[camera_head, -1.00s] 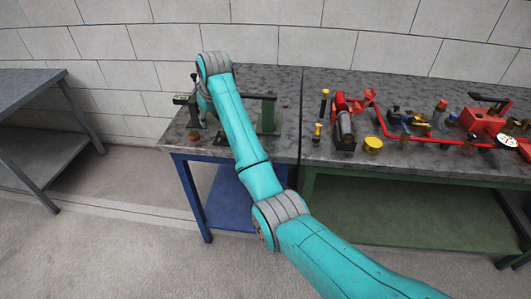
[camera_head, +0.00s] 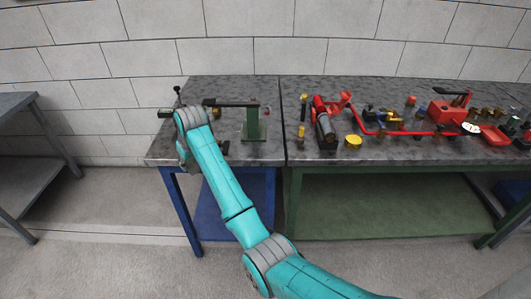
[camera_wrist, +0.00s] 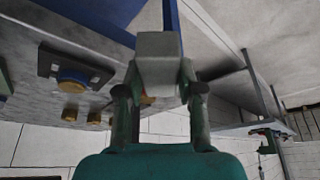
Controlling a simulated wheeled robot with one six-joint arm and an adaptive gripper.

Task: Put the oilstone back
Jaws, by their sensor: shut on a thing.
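The oilstone looks like a plain grey block (camera_wrist: 158,62) in the wrist view. My gripper (camera_wrist: 160,88) is shut on it, with one finger on each side. The block is in the air, near the blue leg and edge of the bench in that view. In the head view my wrist hangs over the left end of the dark bench top (camera_head: 225,158) with blue legs. My arm hides the gripper and the block there. I cannot make out an empty spot for the oilstone.
A green stand with a dark bar (camera_head: 253,125) and a thin dark upright rod (camera_head: 178,96) stand on this bench. The adjoining green-framed bench holds a red pump (camera_head: 325,125), a yellow cap (camera_head: 353,141) and red pipework (camera_head: 390,132). A grey table (camera_head: 25,103) stands left, across a floor gap.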

